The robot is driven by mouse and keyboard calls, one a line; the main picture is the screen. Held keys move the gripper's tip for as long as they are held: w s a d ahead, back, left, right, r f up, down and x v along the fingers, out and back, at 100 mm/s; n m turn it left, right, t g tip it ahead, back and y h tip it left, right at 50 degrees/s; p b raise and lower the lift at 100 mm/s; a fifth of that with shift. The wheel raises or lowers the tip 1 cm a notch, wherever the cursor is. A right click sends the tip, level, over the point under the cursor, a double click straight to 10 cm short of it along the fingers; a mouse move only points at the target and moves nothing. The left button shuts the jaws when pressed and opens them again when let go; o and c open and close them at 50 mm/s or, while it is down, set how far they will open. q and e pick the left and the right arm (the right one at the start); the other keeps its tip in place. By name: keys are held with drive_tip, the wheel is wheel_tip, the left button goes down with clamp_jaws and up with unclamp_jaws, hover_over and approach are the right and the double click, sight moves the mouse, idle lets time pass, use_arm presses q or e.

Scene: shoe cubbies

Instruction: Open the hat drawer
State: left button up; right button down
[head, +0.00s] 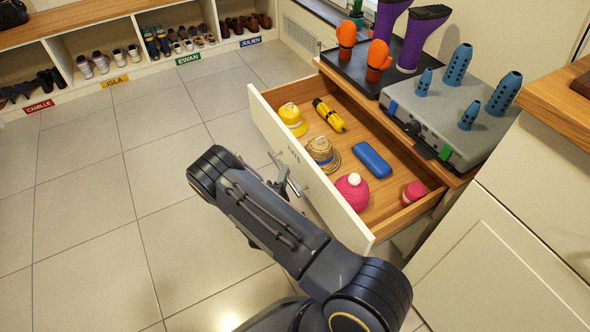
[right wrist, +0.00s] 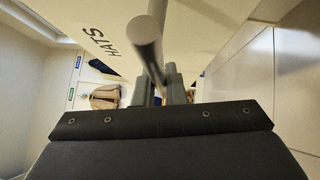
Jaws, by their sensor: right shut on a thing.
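The hat drawer (head: 262,115) is pulled well out of its cabinet in the head view. Its front carries the word HATS, which also shows in the right wrist view (right wrist: 98,42). Inside lie a yellow hat (head: 292,116), a straw hat (head: 322,152) and a pink knit hat (head: 352,190). My right gripper (head: 284,182) is at the drawer front, shut on the bar handle (right wrist: 146,45). In the right wrist view its fingers (right wrist: 160,88) sit on either side of the bar. My left gripper is not in view.
A yellow folded umbrella (head: 329,115), a blue case (head: 372,159) and a small pink item (head: 413,194) share the drawer. A grey case (head: 450,115) and a boot tray (head: 350,68) stand on top. Labelled shoe cubbies (head: 130,45) line the back. The tiled floor (head: 90,200) at left is clear.

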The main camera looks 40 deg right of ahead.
drive_tip(key=shift+w+a, duration=0.15)
drive_tip(key=shift+a, duration=1.3)
drive_tip(key=shift+w+a, duration=0.1)
drive_tip(key=shift+a, duration=1.3)
drive_tip(key=c, duration=1.5)
unclamp_jaws()
drive_tip(key=p+v, duration=0.1)
drive_tip(key=v, duration=0.6)
drive_tip(key=shift+s+a+p, duration=0.2)
drive_tip(key=shift+a+p, duration=0.05)
drive_tip(key=shift+p, duration=0.05)
drive_tip(key=shift+f, duration=0.1)
